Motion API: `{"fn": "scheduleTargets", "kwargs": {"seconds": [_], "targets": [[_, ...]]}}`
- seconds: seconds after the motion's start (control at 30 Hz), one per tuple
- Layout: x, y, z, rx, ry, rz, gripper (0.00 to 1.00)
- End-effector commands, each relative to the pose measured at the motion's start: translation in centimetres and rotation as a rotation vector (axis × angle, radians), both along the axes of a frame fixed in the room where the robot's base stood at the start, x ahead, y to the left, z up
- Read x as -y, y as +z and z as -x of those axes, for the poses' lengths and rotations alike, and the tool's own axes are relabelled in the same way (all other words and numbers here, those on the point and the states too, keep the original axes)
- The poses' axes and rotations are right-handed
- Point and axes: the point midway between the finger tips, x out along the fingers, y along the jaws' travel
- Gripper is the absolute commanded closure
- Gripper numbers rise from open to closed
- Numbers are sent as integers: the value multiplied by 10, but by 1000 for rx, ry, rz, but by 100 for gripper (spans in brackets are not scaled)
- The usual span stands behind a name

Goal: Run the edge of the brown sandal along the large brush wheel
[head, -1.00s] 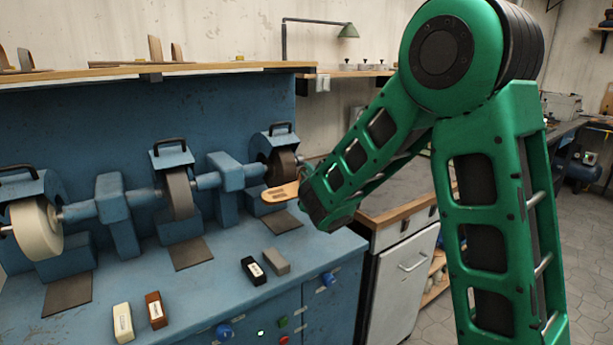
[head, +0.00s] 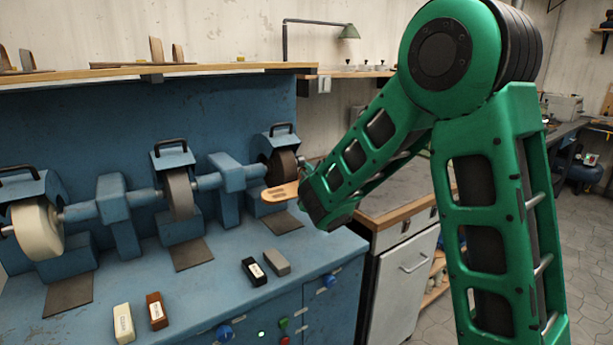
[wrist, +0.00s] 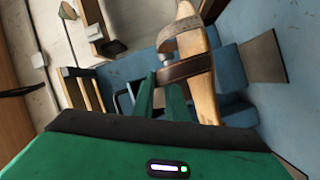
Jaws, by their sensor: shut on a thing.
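The sandal (head: 281,192) has a tan sole and is held out to the left of my gripper, just below and in front of the dark brown wheel (head: 284,166) at the right end of the blue machine. From the head view I cannot tell whether its edge touches that wheel. In the wrist view, the sandal (wrist: 203,97) shows a pale sole with a brown strap. My gripper (wrist: 162,82) is shut on the sandal near this strap; the exact contact is partly hidden. In the head view the fingers are mostly hidden by my arm.
A grey wheel (head: 180,193) and a larger cream wheel (head: 38,229) sit farther left on the same shaft. Several small blocks (head: 254,270) lie on the blue bench front. A wooden shelf (head: 150,70) runs above. A grey-topped cabinet (head: 385,205) stands right.

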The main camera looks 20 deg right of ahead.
Motion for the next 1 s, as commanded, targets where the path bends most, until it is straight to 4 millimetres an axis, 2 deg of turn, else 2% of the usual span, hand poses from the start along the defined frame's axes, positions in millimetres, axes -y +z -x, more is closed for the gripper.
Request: {"fn": "scheduleTargets", "kwargs": {"seconds": [0.53,1.0], "targets": [[-1,1,0,2,1,-1,100],[-14,-1,4,-3,5,-2,100]]}}
